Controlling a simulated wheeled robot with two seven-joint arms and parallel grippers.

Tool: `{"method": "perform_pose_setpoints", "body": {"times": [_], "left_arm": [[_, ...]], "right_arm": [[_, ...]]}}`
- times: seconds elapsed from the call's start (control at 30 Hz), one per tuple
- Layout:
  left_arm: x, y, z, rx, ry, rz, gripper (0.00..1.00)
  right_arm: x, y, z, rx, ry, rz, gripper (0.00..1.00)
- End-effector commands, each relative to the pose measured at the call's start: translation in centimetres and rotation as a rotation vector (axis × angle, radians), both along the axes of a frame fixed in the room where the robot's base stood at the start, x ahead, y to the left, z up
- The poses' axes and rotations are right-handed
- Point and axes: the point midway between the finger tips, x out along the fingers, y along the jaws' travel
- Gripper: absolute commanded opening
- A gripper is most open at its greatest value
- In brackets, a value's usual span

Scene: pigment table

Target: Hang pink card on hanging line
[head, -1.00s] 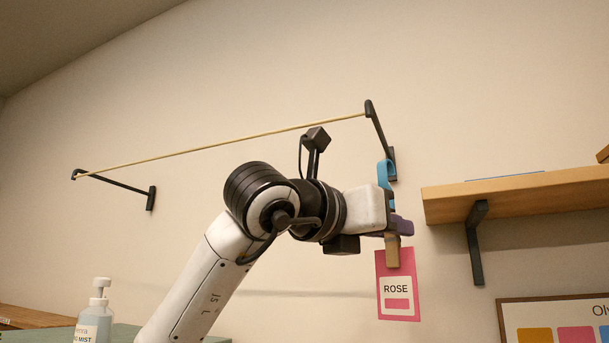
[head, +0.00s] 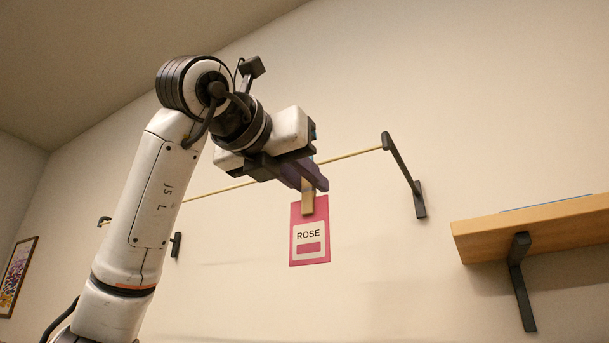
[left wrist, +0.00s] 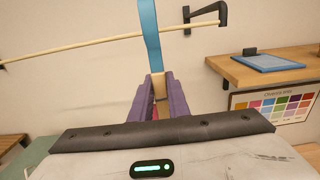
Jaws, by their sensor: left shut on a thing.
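The pink card (head: 310,243), marked ROSE, hangs upright below a wooden clip (head: 308,202). My left gripper (head: 313,181) is shut on the clip, with its purple fingers on both sides of it in the left wrist view (left wrist: 158,92). A blue hook (left wrist: 150,38) rises from the clip and overlaps the hanging line (left wrist: 80,47) in that view. I cannot tell whether the hook is over the line or only in front of it. In the head view, the line (head: 352,155) runs behind my gripper, which hides most of the hook. My right gripper is not in view.
A black bracket (head: 402,172) holds the line's right end; another (head: 104,221) is at its left. A wooden shelf (head: 540,226) with a blue tablet-like item (left wrist: 268,61) stands to the right. A colour chart (left wrist: 275,103) hangs below it.

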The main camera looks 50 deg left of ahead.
Motion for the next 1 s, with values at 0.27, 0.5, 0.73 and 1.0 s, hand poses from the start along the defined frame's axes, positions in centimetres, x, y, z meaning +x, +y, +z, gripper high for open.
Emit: {"method": "perform_pose_setpoints", "body": {"times": [0.27, 0.5, 0.73, 1.0], "left_arm": [[2.3, 0.7, 0.0, 0.000, 0.002, 0.001, 0.00], [4.1, 1.3, 0.0, 0.000, 0.001, 0.000, 0.00], [5.8, 1.9, 0.0, -0.001, 0.002, 0.001, 0.00], [6.6, 2.1, -1.6, 0.000, 0.000, 0.000, 0.00]], "right_arm": [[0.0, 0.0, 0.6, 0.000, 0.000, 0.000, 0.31], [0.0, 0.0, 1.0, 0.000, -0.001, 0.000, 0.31], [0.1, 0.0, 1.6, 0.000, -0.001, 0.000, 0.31], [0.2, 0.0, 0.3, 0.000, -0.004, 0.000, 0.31]]}}
